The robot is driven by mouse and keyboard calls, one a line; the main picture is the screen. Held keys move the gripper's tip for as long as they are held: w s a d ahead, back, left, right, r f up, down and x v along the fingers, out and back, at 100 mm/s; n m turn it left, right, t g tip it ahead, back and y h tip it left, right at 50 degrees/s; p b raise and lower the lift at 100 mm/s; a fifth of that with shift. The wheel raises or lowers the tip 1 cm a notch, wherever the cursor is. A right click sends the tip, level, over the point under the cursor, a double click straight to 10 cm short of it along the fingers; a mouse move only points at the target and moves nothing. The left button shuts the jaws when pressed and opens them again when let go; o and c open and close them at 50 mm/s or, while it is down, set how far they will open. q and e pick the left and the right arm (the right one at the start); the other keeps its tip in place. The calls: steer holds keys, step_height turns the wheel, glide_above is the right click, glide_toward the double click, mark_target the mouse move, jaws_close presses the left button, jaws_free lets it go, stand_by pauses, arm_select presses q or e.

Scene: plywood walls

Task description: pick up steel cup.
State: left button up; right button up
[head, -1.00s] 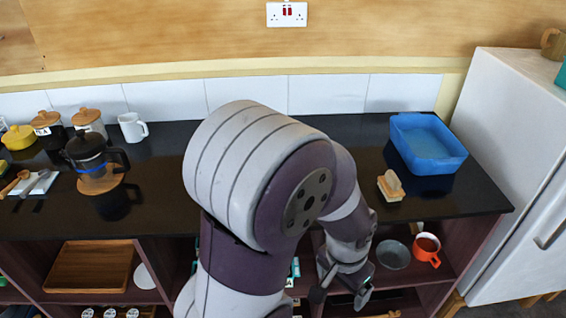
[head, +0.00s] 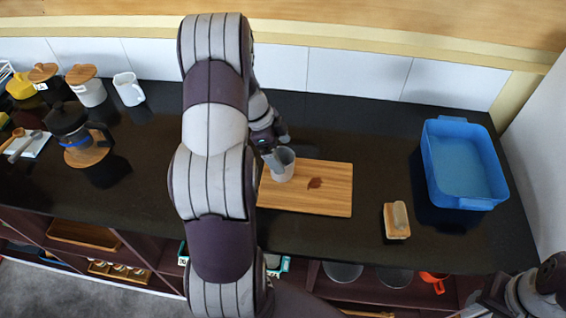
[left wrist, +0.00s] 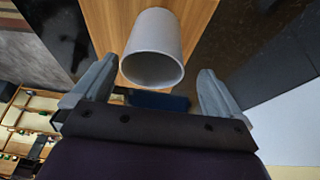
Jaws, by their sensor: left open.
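The steel cup (head: 284,166) is a plain grey cup standing upright on a wooden board (head: 325,190) on the dark counter. My left gripper (head: 277,150) is at the cup's upper left in the head view. In the left wrist view the cup (left wrist: 152,48) is just ahead of the open gripper (left wrist: 155,95), roughly midway between its two fingers, with the fingers apart from it. Part of my right arm (head: 535,292) shows at the bottom right of the head view; its fingers are not clear.
A blue tub (head: 465,165) and a wooden-backed brush (head: 397,220) are on the right of the counter. Open shelves with an orange mug (head: 434,281) are below.

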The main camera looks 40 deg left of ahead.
mark_target(284, 162)
arm_select(q)
steer(key=f, duration=0.1)
steer(key=d+f, duration=0.1)
steer(key=f+p, duration=0.1)
steer(key=shift+s+d+f, duration=0.1)
steer(key=shift+s+d, duration=0.2)
steer(key=shift+s, duration=0.05)
steer(key=shift+w+f, duration=0.3)
steer(key=shift+w, duration=0.05)
steer(key=shift+c, duration=0.9)
steer(key=c, duration=0.5)
steer(key=shift+s+r, duration=0.1)
steer(key=shift+s, duration=0.05)
steer(key=c, duration=0.4)
arm_select(e)
steer(key=shift+s+d+r, duration=0.1)
steer(key=shift+s+r, duration=0.2)
steer(key=shift+r, duration=0.2)
steer(key=shift+s+d+r, duration=0.1)
steer(key=shift+s+r, duration=0.15)
steer(key=shift+r, duration=0.25)
steer(key=shift+w, duration=0.1)
